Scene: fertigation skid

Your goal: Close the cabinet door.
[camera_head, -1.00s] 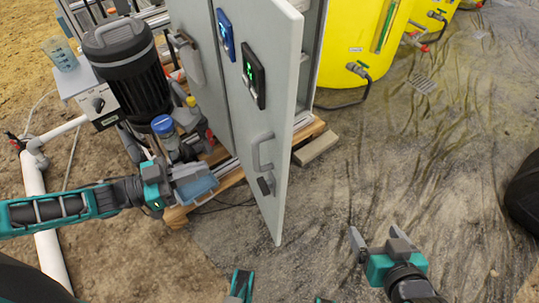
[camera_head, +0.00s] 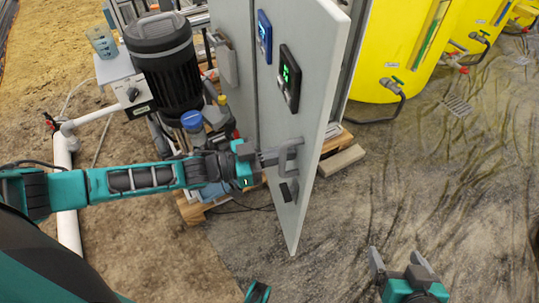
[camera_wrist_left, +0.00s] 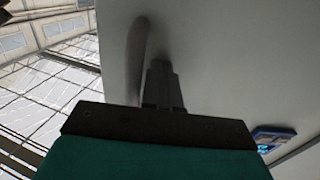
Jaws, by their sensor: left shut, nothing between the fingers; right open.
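The pale grey cabinet door (camera_head: 300,115) stands open in the head view, its free edge pointing toward me. A grey handle (camera_head: 289,158) and a small dark latch (camera_head: 289,192) are on its outer face. My left gripper (camera_head: 274,157) is shut and empty, with its fingertips at the handle. I cannot tell whether they touch the handle or door. In the left wrist view, the shut fingers (camera_wrist_left: 161,82) point at the door face (camera_wrist_left: 225,60), beside the blurred handle (camera_wrist_left: 137,48). My right gripper (camera_head: 398,262) is open and empty at the lower right, away from the door.
A grey block (camera_head: 341,160) lies by the pallet. The floor (camera_head: 440,180) right of the door is clear.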

